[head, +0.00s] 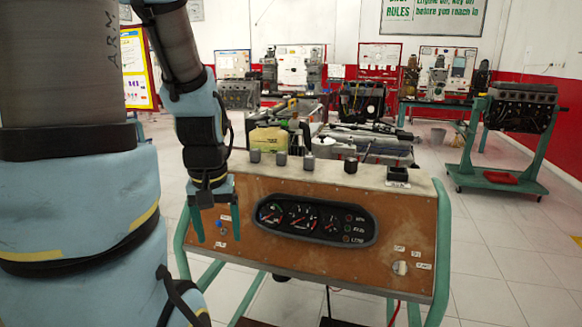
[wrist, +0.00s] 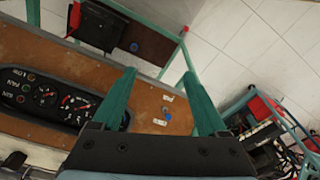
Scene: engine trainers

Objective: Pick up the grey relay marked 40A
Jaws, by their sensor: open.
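Several small grey and dark relay-like blocks stand in a row on the top of the engine trainer (head: 325,178). They include a grey block at the left (head: 255,156), a grey one beside it (head: 281,158), another grey one (head: 308,162) and a dark one (head: 350,165). No 40A marking is legible, so I cannot tell which is the grey relay. My gripper (head: 216,225) is open and empty, pointing down in front of the panel's left end, below the blocks. The wrist view shows its green fingers (wrist: 157,82) apart over the panel, with no relay in sight.
A dark socket-like block (head: 397,175) sits at the top's right end. The gauge cluster (head: 315,222) and a knob (head: 400,267) are on the panel front. Engine parts (head: 370,140) crowd behind the top. Floor is open at the right.

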